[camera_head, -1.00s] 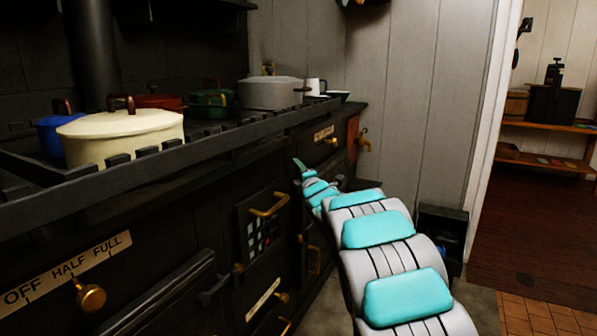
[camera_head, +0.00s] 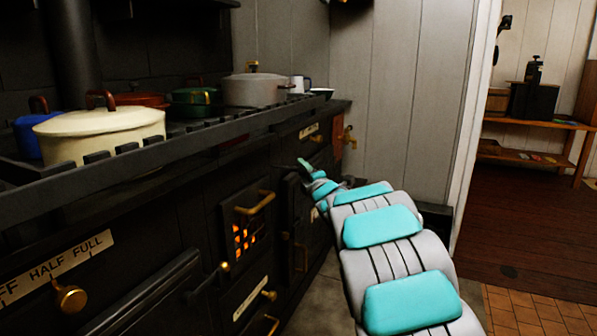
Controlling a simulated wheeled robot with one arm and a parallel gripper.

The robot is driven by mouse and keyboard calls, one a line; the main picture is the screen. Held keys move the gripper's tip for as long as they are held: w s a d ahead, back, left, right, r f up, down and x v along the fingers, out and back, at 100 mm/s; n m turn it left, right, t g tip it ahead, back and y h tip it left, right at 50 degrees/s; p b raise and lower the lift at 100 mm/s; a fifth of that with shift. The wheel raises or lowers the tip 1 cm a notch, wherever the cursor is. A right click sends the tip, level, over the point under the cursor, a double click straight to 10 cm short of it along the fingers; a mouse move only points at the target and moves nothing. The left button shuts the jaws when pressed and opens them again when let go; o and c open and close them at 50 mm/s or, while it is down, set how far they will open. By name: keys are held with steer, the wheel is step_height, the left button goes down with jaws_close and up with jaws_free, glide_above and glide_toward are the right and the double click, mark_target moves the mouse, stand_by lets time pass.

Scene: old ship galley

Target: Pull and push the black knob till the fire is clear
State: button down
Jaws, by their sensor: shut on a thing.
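The fire shows as an orange glow behind the small barred window of the grate door (camera_head: 243,237) in the black stove's front. My arm reaches forward along the right side of the stove. My gripper (camera_head: 308,167) is at the stove front, to the right of and above the grate door. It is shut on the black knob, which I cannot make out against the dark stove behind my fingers. How far the knob is pulled out cannot be seen.
A rail (camera_head: 190,137) edges the stove top, with a cream pot (camera_head: 98,135) and several other pots behind it. Brass handles and a brass knob (camera_head: 70,298) stick out of the stove front. Open floor (camera_head: 530,270) lies to the right.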

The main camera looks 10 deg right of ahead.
steer(key=shift+c, duration=2.1)
jaws_free()
steer(key=shift+s, duration=0.1)
steer(key=s+d, duration=0.1)
steer(key=s, duration=0.6)
steer(key=shift+s+f, duration=0.25)
steer(key=shift+f, duration=0.05)
steer(key=shift+d, duration=0.1)
steer(key=shift+c, duration=0.2)
